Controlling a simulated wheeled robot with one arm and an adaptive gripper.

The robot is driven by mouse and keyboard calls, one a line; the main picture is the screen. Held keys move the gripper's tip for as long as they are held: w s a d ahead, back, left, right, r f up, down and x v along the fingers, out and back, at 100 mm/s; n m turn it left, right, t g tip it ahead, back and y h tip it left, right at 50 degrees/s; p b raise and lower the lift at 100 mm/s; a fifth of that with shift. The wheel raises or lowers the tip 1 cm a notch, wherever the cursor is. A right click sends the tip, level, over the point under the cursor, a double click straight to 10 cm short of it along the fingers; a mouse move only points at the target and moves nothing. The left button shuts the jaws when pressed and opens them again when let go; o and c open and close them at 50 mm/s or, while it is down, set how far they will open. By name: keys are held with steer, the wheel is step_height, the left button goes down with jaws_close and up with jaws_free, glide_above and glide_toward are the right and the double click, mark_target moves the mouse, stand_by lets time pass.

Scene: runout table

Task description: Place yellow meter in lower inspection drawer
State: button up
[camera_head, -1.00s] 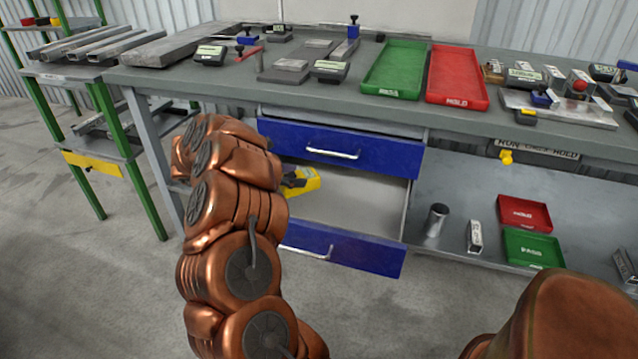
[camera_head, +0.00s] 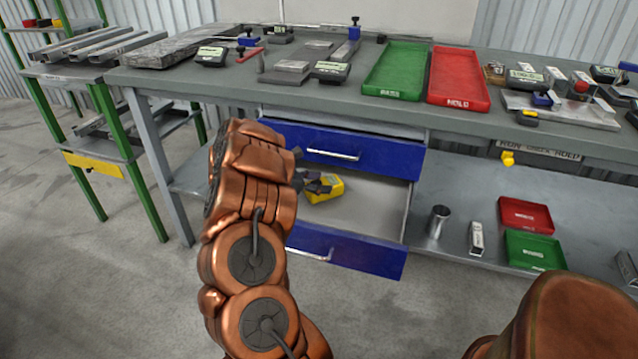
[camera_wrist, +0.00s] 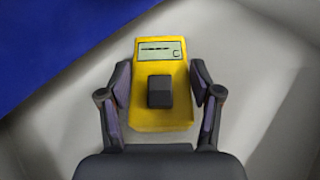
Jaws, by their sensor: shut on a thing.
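The yellow meter (camera_wrist: 161,115) has a grey display and a dark square knob, and sits between the fingers of my gripper (camera_wrist: 160,98) in the wrist view. The fingers are shut on its two sides. In the head view the meter (camera_head: 330,189) and my gripper (camera_head: 318,184) are inside the open lower drawer (camera_head: 372,200), near its left side. My arm hides the drawer's left part. I cannot tell whether the meter touches the drawer floor. The drawer has a blue front (camera_head: 345,249) with a light handle.
The blue upper drawer (camera_head: 375,152) is slightly open just above. The worktop holds a green tray (camera_head: 397,70), a red tray (camera_head: 457,76) and several dark meters and blocks. The lower shelf (camera_head: 460,205) holds a metal cup (camera_head: 437,221) and small trays.

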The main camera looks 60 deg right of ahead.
steer(key=shift+f+b, duration=0.15)
steer(key=shift+b, duration=0.15)
steer(key=o, duration=1.3)
steer(key=shift+r, duration=0.2)
steer(key=shift+r+p, duration=0.1)
steer(key=shift+p, duration=0.3)
steer(key=v, duration=1.2)
steer(key=shift+f, duration=0.2)
